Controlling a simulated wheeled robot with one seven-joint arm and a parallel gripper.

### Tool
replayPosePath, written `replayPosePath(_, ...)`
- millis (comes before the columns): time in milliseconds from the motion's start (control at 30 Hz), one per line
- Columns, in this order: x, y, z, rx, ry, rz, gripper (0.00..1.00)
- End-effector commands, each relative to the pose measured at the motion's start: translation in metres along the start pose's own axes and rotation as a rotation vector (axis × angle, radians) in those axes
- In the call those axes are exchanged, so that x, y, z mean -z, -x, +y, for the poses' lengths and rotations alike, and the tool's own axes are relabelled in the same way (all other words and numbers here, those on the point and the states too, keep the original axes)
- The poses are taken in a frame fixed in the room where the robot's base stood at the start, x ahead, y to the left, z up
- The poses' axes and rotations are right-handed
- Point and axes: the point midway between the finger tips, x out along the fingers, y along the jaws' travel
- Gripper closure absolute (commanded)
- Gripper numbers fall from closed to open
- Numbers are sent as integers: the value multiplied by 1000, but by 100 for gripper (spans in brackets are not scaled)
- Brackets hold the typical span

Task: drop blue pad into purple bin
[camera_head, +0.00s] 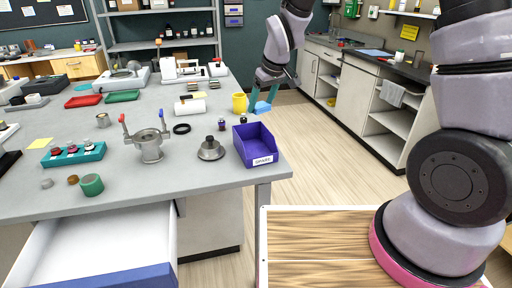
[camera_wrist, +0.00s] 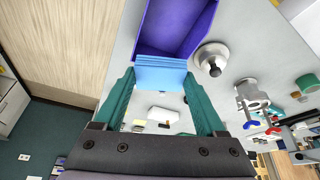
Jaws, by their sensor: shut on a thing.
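The blue pad (camera_head: 262,107) is a light blue block between the teal fingers of my gripper (camera_head: 263,100), above and beyond the table's right edge. In the wrist view the pad (camera_wrist: 160,72) spans the fingertips of my gripper (camera_wrist: 160,80), which is shut on it. The purple bin (camera_head: 255,145) stands at the right front corner of the table, with a white label on its front. In the wrist view the purple bin (camera_wrist: 176,28) shows just past the pad, and the pad overlaps its near edge in the picture. I cannot tell the height of the pad over the bin.
The grey table (camera_head: 205,180) holds a yellow mug (camera_head: 239,103), a grey conical weight (camera_head: 210,149), a metal device (camera_head: 149,145) with red and blue levers, and a white roll (camera_head: 190,106). A drawer (camera_head: 100,245) stands open at the front. Floor is clear right of the table.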

Motion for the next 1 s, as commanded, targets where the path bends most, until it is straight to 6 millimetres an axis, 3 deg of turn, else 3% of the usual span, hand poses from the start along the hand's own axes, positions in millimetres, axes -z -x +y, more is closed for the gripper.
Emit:
replayPosePath(300,-12,-28,0,0,0,0,88)
replayPosePath(667,-13,-32,0,0,-1,0,88)
replayPosePath(700,-13,-32,0,0,-1,0,12)
replayPosePath(733,-13,-32,0,0,-1,1,0)
replayPosePath(1000,-13,-30,0,-1,-1,1,0)
